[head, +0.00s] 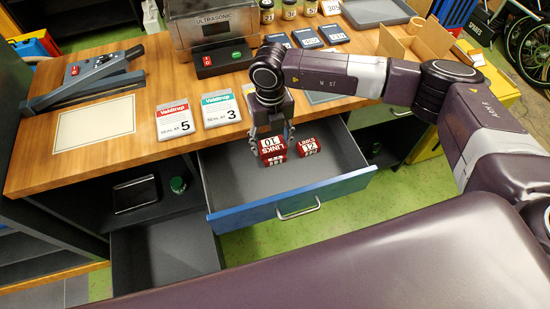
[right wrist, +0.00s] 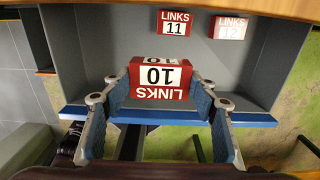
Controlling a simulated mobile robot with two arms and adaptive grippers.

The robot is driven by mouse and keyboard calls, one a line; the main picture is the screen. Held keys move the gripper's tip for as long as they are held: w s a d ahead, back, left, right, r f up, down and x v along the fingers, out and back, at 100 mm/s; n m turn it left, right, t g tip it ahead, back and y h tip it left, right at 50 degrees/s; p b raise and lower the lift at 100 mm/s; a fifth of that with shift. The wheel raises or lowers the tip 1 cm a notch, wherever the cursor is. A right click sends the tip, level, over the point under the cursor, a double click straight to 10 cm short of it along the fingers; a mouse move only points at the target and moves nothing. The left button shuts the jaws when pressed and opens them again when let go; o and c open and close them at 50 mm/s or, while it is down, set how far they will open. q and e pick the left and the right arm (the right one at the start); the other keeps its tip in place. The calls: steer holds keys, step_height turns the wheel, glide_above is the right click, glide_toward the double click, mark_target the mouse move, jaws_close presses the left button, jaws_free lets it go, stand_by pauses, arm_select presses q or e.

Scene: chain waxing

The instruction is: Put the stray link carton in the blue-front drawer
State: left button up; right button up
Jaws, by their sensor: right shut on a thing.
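My right gripper (head: 272,146) is shut on a red and white carton marked LINKS 10 (head: 271,144). It holds the carton over the open drawer with the blue front (head: 340,187). The right wrist view shows the carton (right wrist: 160,80) between the two blue finger pads, its label upside down. Two similar cartons, LINKS 11 (right wrist: 174,22) and LINKS 12 (right wrist: 229,27), lie apart on the drawer floor. LINKS 12 also shows in the head view (head: 308,147), to the right of the held carton. My left gripper is not in view.
The wooden bench (head: 150,75) is above the drawer. A lower grey drawer (head: 165,250) is open at left. The blue drawer has bare floor around the cartons.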

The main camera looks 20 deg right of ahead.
steer(key=p, duration=0.1)
glide_above(273, 177)
step_height(273, 177, down, 12)
steer(key=shift+a+r, duration=0.1)
step_height(273, 177, down, 4)
steer(key=shift+f, duration=0.15)
steer(key=shift+f, duration=0.15)
steer(key=o, duration=1)
steer(key=shift+o, duration=0.2)
